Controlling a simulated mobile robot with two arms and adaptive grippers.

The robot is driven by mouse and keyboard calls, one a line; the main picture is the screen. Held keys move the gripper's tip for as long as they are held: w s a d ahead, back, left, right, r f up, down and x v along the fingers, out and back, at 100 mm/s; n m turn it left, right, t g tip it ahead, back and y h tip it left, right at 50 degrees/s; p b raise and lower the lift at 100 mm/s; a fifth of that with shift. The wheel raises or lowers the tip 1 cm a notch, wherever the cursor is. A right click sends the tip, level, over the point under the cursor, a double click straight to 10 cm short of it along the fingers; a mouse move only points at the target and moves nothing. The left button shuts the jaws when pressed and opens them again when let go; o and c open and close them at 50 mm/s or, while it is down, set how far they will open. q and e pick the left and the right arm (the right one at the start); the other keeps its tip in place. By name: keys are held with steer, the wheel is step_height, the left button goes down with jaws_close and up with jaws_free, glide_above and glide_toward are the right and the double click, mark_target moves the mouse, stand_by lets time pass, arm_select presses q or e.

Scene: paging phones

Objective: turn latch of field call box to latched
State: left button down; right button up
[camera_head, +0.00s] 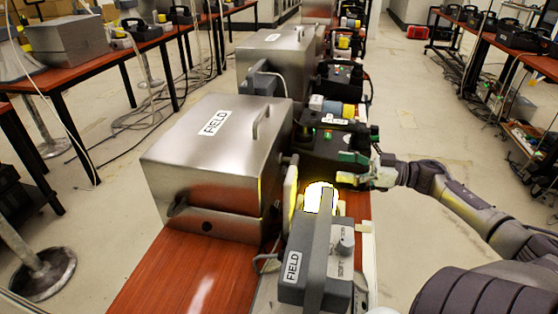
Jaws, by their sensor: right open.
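A large metal box (205,165) with a FIELD label and a lid handle stands on the red-brown table. In front of it to the right is a smaller grey unit (292,288), also labelled FIELD, with a small round knob (345,243) on its right face. I cannot tell which part is the latch or its position. My right gripper (347,168) comes in from the right and is open. It is just beyond a glowing yellow-white lamp (321,197), in front of a black device (325,145). It appears empty. My left gripper is not in view.
The bare table top (185,275) shows at the lower left. More metal boxes (275,55) and devices line the table behind. Cables lie on the floor at left. Side tables with equipment stand left and right, with open floor between.

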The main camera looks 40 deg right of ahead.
mark_target(296, 159)
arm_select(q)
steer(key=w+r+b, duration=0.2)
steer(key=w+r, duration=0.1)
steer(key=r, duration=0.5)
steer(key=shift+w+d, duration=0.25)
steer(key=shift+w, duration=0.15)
arm_select(e)
steer(key=shift+x, duration=6.4)
steer(key=c, duration=1.2)
